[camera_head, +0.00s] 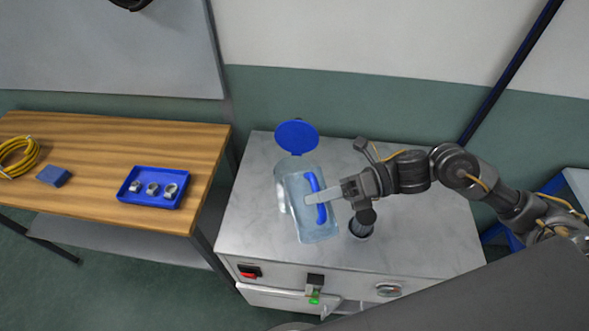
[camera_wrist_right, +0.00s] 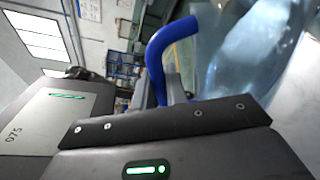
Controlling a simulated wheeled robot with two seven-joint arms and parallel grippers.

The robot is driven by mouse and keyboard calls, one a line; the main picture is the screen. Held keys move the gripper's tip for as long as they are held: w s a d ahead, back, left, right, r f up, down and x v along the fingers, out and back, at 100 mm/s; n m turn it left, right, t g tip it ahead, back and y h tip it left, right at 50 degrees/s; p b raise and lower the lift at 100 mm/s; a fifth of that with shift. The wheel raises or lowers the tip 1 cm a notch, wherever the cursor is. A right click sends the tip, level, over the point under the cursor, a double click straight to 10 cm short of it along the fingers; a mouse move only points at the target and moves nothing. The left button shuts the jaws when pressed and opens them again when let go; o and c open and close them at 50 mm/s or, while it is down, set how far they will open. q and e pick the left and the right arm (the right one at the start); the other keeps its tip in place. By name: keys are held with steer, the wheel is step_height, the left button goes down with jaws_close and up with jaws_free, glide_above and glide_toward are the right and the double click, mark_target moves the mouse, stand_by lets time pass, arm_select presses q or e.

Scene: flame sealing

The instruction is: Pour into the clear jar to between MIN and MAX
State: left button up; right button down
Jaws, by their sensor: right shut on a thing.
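A clear jug (camera_head: 312,226) with a blue handle (camera_head: 320,190) is over the metal cabinet top, tilted in the head view. My right gripper (camera_head: 322,197) is shut on the blue handle, which also shows in the right wrist view (camera_wrist_right: 160,50). The pale bluish see-through jug body (camera_wrist_right: 235,55) is beside it there. The clear jar (camera_head: 283,186) stands just left of and partly behind the jug, with its round blue lid (camera_head: 297,136) raised. The MIN and MAX marks and the liquid level in the jar cannot be made out. My left gripper is not in view.
A dark round fitting (camera_head: 361,226) is on the cabinet top (camera_head: 430,225), just right of the jug. A wooden table (camera_head: 90,185) at left holds a blue tray (camera_head: 152,198) with metal parts, a blue block (camera_head: 53,176) and a yellow coil (camera_head: 17,155). The cabinet's right side is clear.

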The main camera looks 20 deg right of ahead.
mark_target(315, 182)
steer(key=shift+w+r+m+g+p, duration=0.5)
steer(key=shift+w+r+m+p, duration=0.7)
steer(key=shift+p, duration=1.95)
stand_by(2.3)
steer(key=shift+w+a+r, duration=0.1)
steer(key=shift+w+r, duration=0.4)
steer(key=shift+w, duration=0.35)
stand_by(1.5)
